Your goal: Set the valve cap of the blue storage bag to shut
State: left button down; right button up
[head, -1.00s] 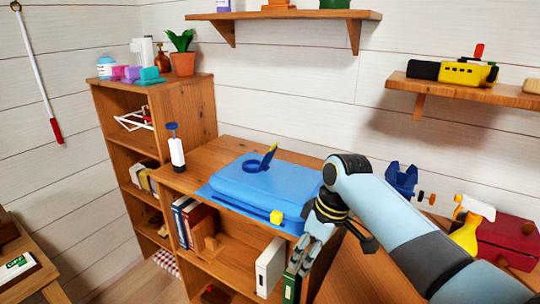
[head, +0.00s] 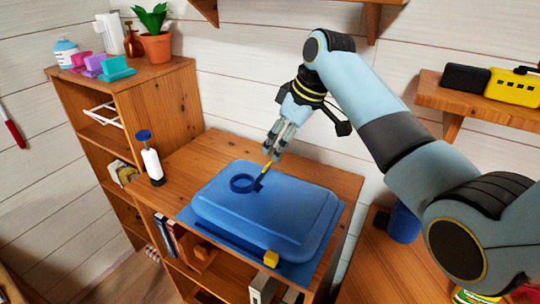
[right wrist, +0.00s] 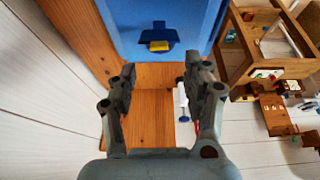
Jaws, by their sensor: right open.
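The blue storage bag (head: 300,210) lies flat on a blue sheet on top of the wooden shelf unit. Its dark blue valve ring (head: 243,184) is on the bag's upper face. The valve cap (head: 260,184), with a yellow tab, stands up tilted at the ring's right side, off the opening. In the right wrist view the cap (right wrist: 155,33) shows ahead of the fingers, its yellow tab toward them. My right gripper (head: 273,150) is open and empty, pointing down just above and behind the cap; contact cannot be told. My left gripper is not in view.
A white pump with a blue top (head: 150,165) stands left of the bag. A yellow slider (head: 271,258) sits at the bag's front edge. A taller bookcase (head: 165,105) holds a plant and bottles at left. A wall shelf (head: 455,92) is at right.

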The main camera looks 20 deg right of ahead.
aim_at(269, 163)
jog(key=p+x, duration=0.1)
jog(key=x, duration=0.6)
jog(key=shift+w, duration=0.2)
jog(key=shift+f, duration=0.1)
jog(key=shift+w+a+f, duration=0.1)
jog(key=shift+c, duration=0.9)
jog(key=c, duration=0.5)
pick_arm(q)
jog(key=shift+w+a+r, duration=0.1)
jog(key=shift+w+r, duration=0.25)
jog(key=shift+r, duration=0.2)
pick_arm(e)
grip_shut()
